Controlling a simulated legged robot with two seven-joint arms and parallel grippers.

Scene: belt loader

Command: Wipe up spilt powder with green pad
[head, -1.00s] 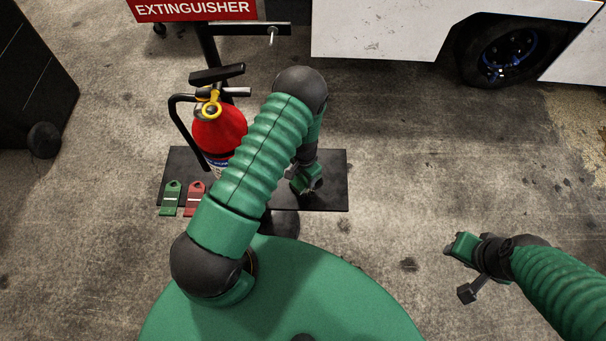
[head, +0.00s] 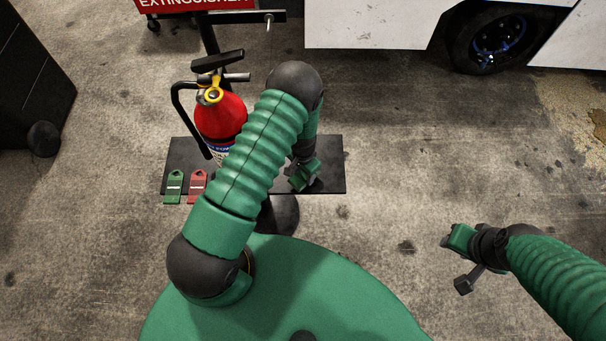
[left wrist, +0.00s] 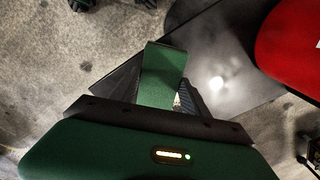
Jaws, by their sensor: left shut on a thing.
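In the left wrist view, the left gripper (left wrist: 160,104) is shut on a flat green pad (left wrist: 164,72), which sticks out past the fingers over the black plate (left wrist: 215,55). A pale blurred spot shows on that plate; I cannot tell whether it is powder or glare. My forearm hides part of the plate in the head view. My right gripper (head: 450,237) is out over bare floor at the right; its fingers are too small to read.
A red fire extinguisher (head: 219,118) stands on the plate, left of my forearm, beneath a red sign (head: 195,4). A white vehicle (head: 370,25) stands behind. Floor at right is clear.

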